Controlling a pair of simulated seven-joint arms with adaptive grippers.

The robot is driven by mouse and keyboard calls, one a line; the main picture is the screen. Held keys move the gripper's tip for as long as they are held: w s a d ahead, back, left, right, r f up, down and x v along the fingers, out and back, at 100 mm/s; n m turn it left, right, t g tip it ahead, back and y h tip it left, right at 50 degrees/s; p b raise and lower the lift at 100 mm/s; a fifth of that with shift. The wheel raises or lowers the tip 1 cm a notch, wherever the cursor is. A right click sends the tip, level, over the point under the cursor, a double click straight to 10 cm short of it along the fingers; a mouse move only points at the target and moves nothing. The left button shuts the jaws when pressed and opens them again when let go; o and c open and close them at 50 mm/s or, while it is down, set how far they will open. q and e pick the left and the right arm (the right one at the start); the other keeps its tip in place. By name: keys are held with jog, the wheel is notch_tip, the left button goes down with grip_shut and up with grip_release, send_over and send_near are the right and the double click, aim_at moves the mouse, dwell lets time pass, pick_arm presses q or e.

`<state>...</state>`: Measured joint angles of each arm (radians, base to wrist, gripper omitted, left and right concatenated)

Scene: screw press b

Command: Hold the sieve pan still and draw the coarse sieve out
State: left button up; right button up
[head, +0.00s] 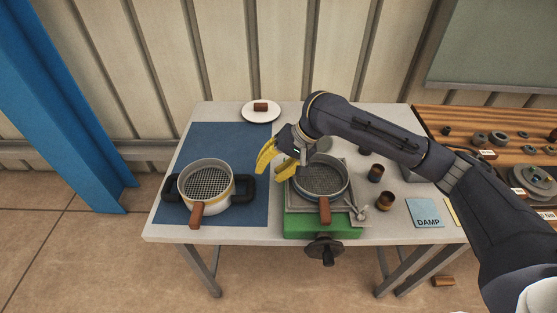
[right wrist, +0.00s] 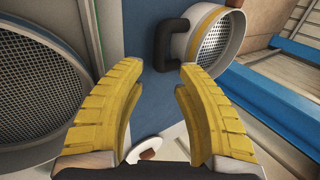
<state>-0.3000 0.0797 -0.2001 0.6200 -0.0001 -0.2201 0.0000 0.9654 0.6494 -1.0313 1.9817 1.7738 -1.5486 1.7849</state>
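The sieve pan (head: 216,210) stands on the blue mat at the left, a pale round pan with a yellow band and black side handles. A coarse-mesh sieve (head: 204,180) sits in it, its brown handle (head: 197,215) pointing to the front. In the right wrist view the pan (right wrist: 188,42) is at the top, with one black handle (right wrist: 170,48) towards my fingers. My right gripper (head: 267,174) has yellow fingers, open and empty, to the right of the pan and apart from it. The right wrist view also shows the open fingers (right wrist: 160,75). My left gripper is not in view.
A second, finer sieve (head: 320,178) with a brown handle rests on the green screw press (head: 318,225), close under my right gripper. A white plate (head: 261,117) holds a brown block. Brown cups (head: 376,172) and a "DAMP" card (head: 425,212) lie right. The blue mat (head: 215,138) is clear behind the pan.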

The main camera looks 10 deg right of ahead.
aim_at(252, 187)
jog(key=x, duration=1.1)
jog(key=shift+a+f, duration=0.1)
jog(key=shift+c, duration=0.3)
grip_shut()
dwell(1.0)
